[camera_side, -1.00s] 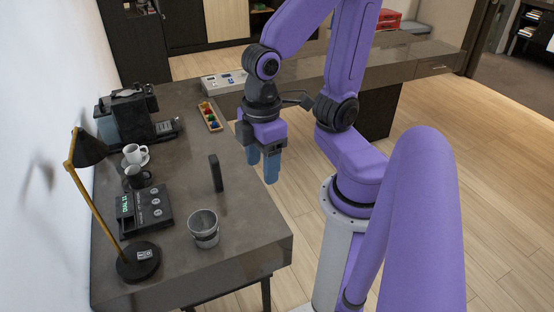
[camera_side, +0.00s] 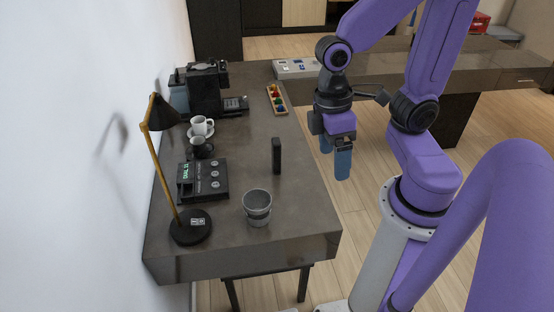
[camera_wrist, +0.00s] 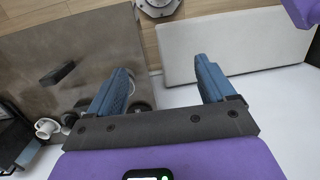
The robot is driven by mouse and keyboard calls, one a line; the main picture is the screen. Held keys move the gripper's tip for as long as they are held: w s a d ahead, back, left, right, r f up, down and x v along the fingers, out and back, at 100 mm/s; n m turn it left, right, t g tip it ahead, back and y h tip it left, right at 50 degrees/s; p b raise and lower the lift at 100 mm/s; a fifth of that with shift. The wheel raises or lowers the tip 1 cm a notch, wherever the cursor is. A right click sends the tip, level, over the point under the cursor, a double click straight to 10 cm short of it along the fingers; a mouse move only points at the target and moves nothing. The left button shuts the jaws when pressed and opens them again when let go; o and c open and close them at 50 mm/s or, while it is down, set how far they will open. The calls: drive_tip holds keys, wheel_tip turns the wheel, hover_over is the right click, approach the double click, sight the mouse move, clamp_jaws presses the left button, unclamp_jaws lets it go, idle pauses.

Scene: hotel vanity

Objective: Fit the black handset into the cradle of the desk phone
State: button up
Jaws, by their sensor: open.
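The cradle's shape is too small to make out. My gripper (camera_side: 336,163) is open and empty, its blue fingers pointing down, to the right of the handset and past the desk edge. In the wrist view my gripper (camera_wrist: 161,66) has nothing between its fingers.
A lamp (camera_side: 189,228) and a grey tumbler (camera_side: 257,208) stand at the front. A white cup (camera_side: 201,126), a dark cup (camera_side: 202,148) and a coffee machine (camera_side: 207,90) are behind the phone. A tray of coloured pieces (camera_side: 276,99) lies further back. Desk around the handset is clear.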

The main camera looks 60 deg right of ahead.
drive_tip(key=w+d+f+m+g+y, duration=0.1)
drive_tip(key=w+d+f+m+y, duration=0.4)
drive_tip(key=w+m, duration=0.4)
drive_tip(key=w+d+f+m+y, duration=0.5)
drive_tip(key=w+d+m, duration=0.1)
drive_tip(key=m, duration=0.6)
drive_tip(key=m+t, duration=1.2)
drive_tip(key=m, duration=0.3)
approach(272, 149)
drive_tip(key=x, duration=1)
drive_tip(key=shift+a+f, duration=0.15)
drive_tip(key=shift+a, duration=0.1)
drive_tip(key=c, duration=1.2)
drive_tip(key=shift+c, duration=0.5)
